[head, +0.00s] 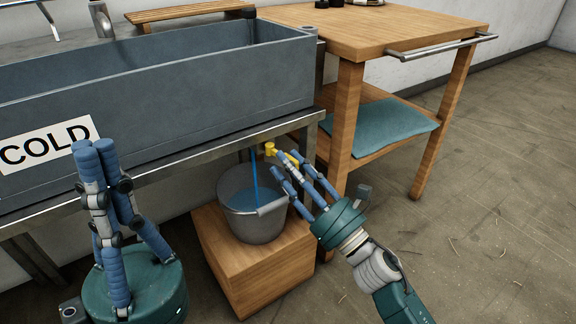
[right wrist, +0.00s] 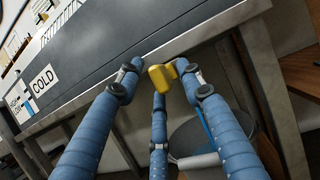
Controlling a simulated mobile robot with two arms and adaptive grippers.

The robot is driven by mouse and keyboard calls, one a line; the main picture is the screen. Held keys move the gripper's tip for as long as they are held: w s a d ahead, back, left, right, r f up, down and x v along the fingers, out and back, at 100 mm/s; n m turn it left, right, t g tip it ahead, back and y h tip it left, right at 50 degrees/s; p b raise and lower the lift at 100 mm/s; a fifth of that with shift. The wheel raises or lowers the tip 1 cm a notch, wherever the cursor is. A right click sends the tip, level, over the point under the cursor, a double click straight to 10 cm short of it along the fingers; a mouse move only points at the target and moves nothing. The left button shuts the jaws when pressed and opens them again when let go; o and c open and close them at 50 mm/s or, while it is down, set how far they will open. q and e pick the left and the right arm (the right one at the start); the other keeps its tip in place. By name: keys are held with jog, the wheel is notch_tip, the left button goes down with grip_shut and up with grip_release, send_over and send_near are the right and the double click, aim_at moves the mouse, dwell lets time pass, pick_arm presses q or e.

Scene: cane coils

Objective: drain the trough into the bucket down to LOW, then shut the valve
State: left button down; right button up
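The grey trough (head: 190,90) has a COLD label and its inside looks empty from here. In the right wrist view, a small marked gauge (right wrist: 18,103) with LOW lettering is beside that label; its level is too small to read. The yellow valve handle (head: 270,149) is under the trough's right end. A blue stream falls into the grey bucket (head: 262,225), which holds water. My right gripper (head: 287,168) is open, its fingers spread around the yellow handle (right wrist: 160,77); contact is unclear. My left gripper (head: 93,148) points up, fingertips together, empty, before the trough.
The bucket stands on a wooden block (head: 255,275). A wooden table (head: 390,30) with a lower shelf, a teal cloth (head: 380,128) and a metal rail stands right of the trough. A slatted wooden board (head: 190,12) is behind the trough. The floor at right is clear.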

jog(key=shift+w+a+r, duration=0.1)
jog(key=shift+w+a, duration=0.05)
jog(key=shift+w, duration=0.05)
grip_shut()
